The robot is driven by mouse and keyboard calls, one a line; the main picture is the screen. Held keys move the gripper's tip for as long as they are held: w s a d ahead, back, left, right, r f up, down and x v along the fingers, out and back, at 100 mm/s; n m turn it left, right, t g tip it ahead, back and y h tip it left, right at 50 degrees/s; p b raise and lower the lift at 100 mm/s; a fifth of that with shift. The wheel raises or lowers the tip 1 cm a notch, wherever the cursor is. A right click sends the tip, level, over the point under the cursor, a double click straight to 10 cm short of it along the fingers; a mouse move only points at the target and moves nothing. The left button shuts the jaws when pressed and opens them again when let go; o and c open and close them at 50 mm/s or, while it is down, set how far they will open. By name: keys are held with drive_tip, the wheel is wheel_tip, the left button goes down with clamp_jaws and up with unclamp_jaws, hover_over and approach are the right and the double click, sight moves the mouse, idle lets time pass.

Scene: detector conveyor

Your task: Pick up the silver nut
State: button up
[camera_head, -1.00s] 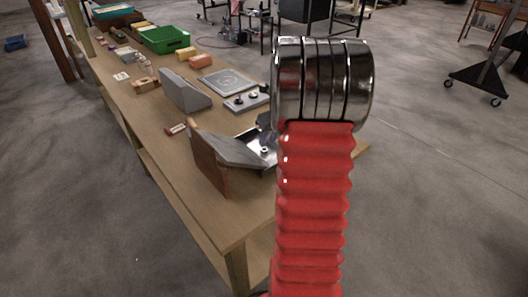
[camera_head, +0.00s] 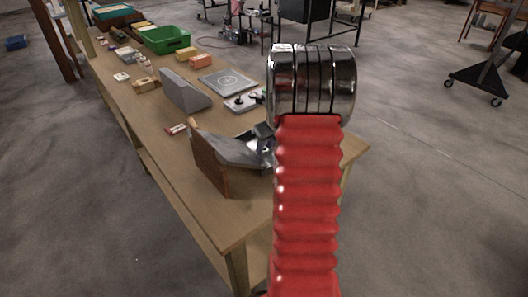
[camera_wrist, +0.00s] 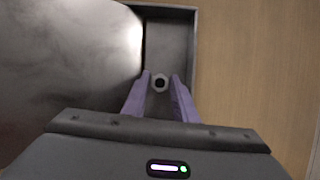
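The silver nut (camera_wrist: 159,84) is a small ring with a dark hole. In the wrist view it shows on the floor of a dark metal tray (camera_wrist: 193,40), between the tips of my gripper (camera_wrist: 160,77). My gripper's two purple fingers are apart, one on each side of the nut, with a narrow gap visible beside it. I cannot tell how high the tips are above the tray floor. In the head view my gripper (camera_head: 266,136) is partly behind my red arm, and the nut is hidden.
A grey sloped plate (camera_head: 235,151) with a brown board (camera_head: 209,165) stands beside the tray. Another grey wedge (camera_head: 184,93), a flat grey plate (camera_head: 228,81) and a green crate (camera_head: 165,39) are farther along the wooden table (camera_head: 240,212). The near table end is clear.

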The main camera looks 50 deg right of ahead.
sight(265, 150)
drive_tip(key=shift+c, duration=0.6)
clamp_jaws()
drive_tip(key=shift+r, duration=0.1)
wheel_tip(265, 150, up, 10)
idle(0.5)
idle(0.5)
